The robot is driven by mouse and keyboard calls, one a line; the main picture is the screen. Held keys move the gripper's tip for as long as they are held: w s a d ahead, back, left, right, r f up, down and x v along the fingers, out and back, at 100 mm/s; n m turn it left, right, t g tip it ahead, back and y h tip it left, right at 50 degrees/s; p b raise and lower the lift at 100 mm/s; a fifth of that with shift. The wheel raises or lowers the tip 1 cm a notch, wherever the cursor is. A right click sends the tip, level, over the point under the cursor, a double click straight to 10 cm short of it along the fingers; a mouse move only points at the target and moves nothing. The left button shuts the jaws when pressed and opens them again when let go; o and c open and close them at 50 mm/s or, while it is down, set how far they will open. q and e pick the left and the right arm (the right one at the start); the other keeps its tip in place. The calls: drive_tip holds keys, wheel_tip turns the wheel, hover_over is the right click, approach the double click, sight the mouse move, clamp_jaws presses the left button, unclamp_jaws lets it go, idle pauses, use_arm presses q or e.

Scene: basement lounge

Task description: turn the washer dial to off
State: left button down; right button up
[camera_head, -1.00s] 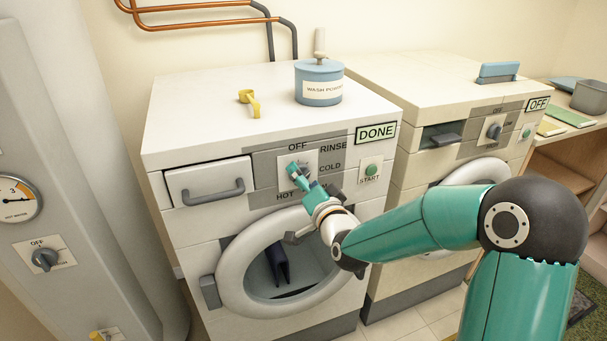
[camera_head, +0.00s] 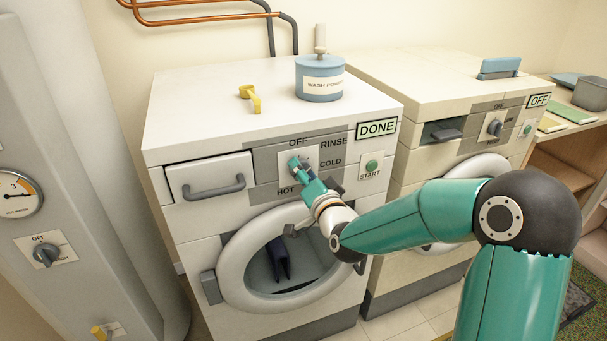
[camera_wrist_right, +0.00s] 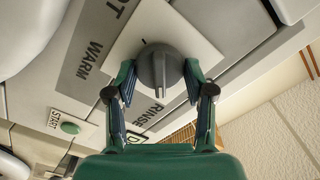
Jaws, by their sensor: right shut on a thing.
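The washer (camera_head: 200,130) on the left has a grey dial on a white plate, with OFF, RINSE, COLD and HOT lettered around it. Its display (camera_head: 377,128) reads DONE. My right gripper (camera_head: 299,166) is at the dial and hides most of it in the head view. In the right wrist view the dial (camera_wrist_right: 159,66) sits between the two fingers, which are shut on its sides. A pale line on the dial's lower side there points toward the RINSE lettering (camera_wrist_right: 153,113). My left gripper is out of view.
The round door (camera_head: 232,277) stands below the dial, with dark cloth inside. A drawer handle (camera_head: 214,191) juts out left of the dial. The START button (camera_head: 372,165) is to the right. A wash powder tin (camera_head: 320,90) and a yellow object (camera_head: 250,96) sit on top.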

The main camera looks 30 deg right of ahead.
drive_tip(key=n+b, duration=0.4)
drive_tip(key=b, duration=0.1)
drive_tip(key=shift+f, duration=0.2)
drive_tip(key=n+b, duration=0.2)
drive_tip(key=shift+r+n, duration=0.1)
drive_tip(key=shift+n, duration=0.3)
drive_tip(key=shift+r+n+b, duration=0.15)
drive_tip(key=shift+n+b, duration=0.35)
drive_tip(key=shift+n, duration=1)
drive_tip(key=o, duration=1.1)
drive_tip(key=shift+o, duration=0.2)
drive_tip(key=shift+a, duration=0.1)
drive_tip(key=v, duration=1.2)
